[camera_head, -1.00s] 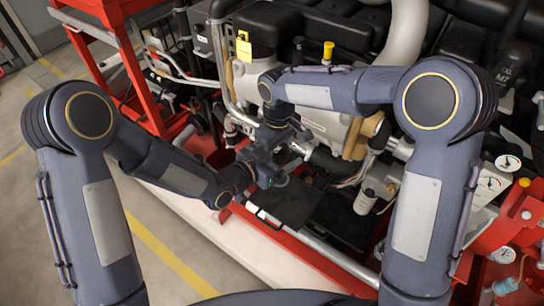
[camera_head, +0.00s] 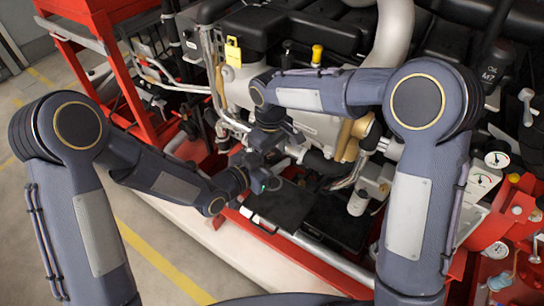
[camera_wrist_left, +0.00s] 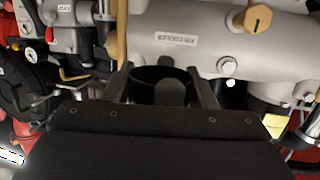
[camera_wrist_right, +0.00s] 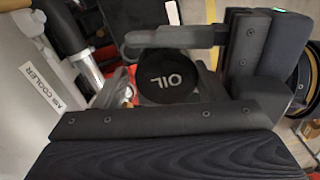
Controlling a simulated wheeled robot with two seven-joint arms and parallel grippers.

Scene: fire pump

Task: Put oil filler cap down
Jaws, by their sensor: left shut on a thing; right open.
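The oil filler cap (camera_wrist_right: 167,77) is round and black with white "OIL" lettering, facing the right wrist camera. My left gripper (camera_head: 264,178) is shut on it; the cap shows as a dark ring between the left fingers in the left wrist view (camera_wrist_left: 163,82). My right gripper (camera_wrist_right: 164,88) is open, its fingers on either side of the cap; I cannot tell whether they touch it. In the head view the two grippers meet in front of the engine, and the cap is too small and covered to make out.
The grey engine pipe (camera_wrist_left: 190,42) and engine block stand close behind the grippers. A flat black plate (camera_head: 283,206) lies below them, inside the red frame (camera_head: 320,260). Gauges (camera_head: 497,160) are at the right. Open floor (camera_head: 150,265) lies at the lower left.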

